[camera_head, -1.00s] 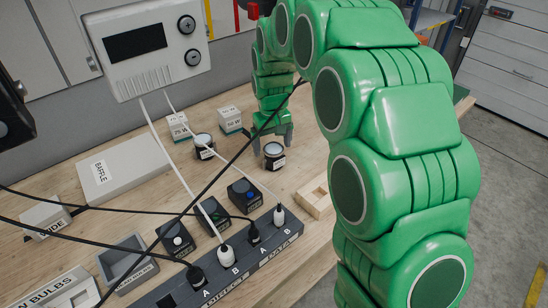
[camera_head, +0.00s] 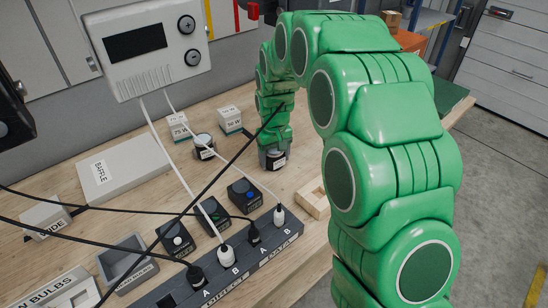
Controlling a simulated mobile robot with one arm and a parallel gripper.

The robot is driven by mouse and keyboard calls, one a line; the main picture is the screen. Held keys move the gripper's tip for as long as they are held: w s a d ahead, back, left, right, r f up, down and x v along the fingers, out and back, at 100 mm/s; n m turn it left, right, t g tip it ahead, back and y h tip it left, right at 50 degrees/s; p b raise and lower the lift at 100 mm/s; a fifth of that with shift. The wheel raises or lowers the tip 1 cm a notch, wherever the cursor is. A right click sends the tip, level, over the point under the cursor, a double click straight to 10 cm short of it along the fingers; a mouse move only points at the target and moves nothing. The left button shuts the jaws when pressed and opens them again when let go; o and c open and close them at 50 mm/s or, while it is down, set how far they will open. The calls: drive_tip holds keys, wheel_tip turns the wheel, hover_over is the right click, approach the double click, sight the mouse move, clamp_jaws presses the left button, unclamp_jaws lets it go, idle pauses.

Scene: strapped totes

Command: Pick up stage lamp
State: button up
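My gripper (camera_head: 275,152) points down at the back right of the wooden bench. Its grey fingers are at a short dark cylinder (camera_head: 274,162) with a white label, which stands on the bench. I cannot tell whether the fingers press on it. A similar dark cylinder (camera_head: 203,146) with a pale top and a white label stands to the left, apart from my gripper. The labels on both are too small to read, so I cannot tell which one is the stage lamp.
A power strip (camera_head: 262,255) with plugs crosses the front. Small switch boxes (camera_head: 245,195) stand behind it. A black cable (camera_head: 225,168) runs close to my gripper.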

sight(274, 150)
drive_tip(key=c, duration=0.6)
drive_tip(key=shift+r, duration=0.1)
drive_tip(key=shift+r, duration=0.25)
wheel_tip(274, 150, up, 3)
drive_tip(key=shift+s, duration=0.1)
drive_tip(key=s+d+r, duration=0.4)
drive_tip(key=s+r, duration=0.5)
drive_tip(key=s, duration=0.4)
drive_tip(key=shift+d+r, duration=0.2)
